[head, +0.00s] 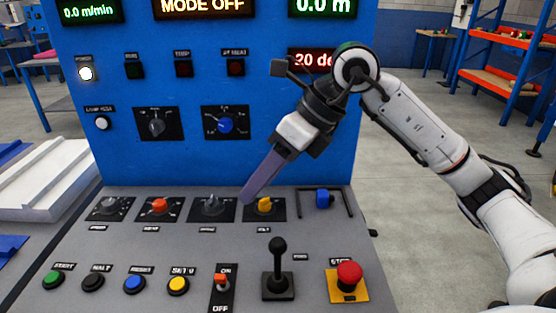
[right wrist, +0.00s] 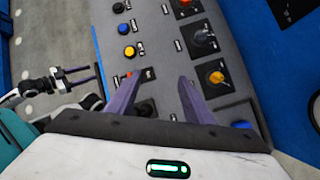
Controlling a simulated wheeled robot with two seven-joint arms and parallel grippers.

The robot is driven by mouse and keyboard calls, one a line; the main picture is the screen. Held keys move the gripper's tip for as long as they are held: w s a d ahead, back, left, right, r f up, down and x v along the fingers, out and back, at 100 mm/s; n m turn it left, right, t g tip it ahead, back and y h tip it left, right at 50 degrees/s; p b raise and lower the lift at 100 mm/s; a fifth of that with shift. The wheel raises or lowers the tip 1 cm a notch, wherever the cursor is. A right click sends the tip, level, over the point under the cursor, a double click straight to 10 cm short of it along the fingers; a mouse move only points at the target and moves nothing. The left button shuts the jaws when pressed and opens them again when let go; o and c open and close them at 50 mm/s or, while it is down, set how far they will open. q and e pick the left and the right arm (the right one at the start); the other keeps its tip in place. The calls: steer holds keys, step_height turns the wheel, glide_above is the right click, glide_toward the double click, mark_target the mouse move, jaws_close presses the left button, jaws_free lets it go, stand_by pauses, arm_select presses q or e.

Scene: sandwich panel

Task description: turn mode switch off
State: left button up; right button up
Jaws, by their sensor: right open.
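A lit display (head: 203,6) at the top of the blue panel reads MODE OFF. The sloped grey console has a row of rotary knobs: a grey one (head: 109,206), an orange one (head: 159,206), another grey one (head: 211,206) and a yellow one (head: 265,205). Their labels are too small to read surely, so I cannot tell which is the mode switch. My right gripper (head: 246,198) is open and empty, above the console near the second grey and yellow knobs. In the right wrist view its purple fingers (right wrist: 158,82) are apart. My left gripper (right wrist: 93,73) shows there, fingers apart.
The console's front row holds several push buttons, a red ON/OFF switch (head: 221,280), a black joystick (head: 277,268) and a red STOP button (head: 349,274). A blue knob (head: 324,198) sits inside a dark guard. Two knobs (head: 156,125) (head: 226,124) are on the upright panel.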

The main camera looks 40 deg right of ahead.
arm_select(q)
steer(key=shift+s+d+f, duration=0.25)
steer(key=shift+s+f, duration=0.1)
steer(key=shift+f, duration=0.1)
arm_select(e)
step_height(320, 180, up, 6)
steer(key=s+y, duration=0.1)
steer(key=s, duration=0.1)
steer(key=shift+f+t+y, duration=0.15)
steer(key=shift+t+y, duration=0.15)
steer(key=shift+y, duration=0.1)
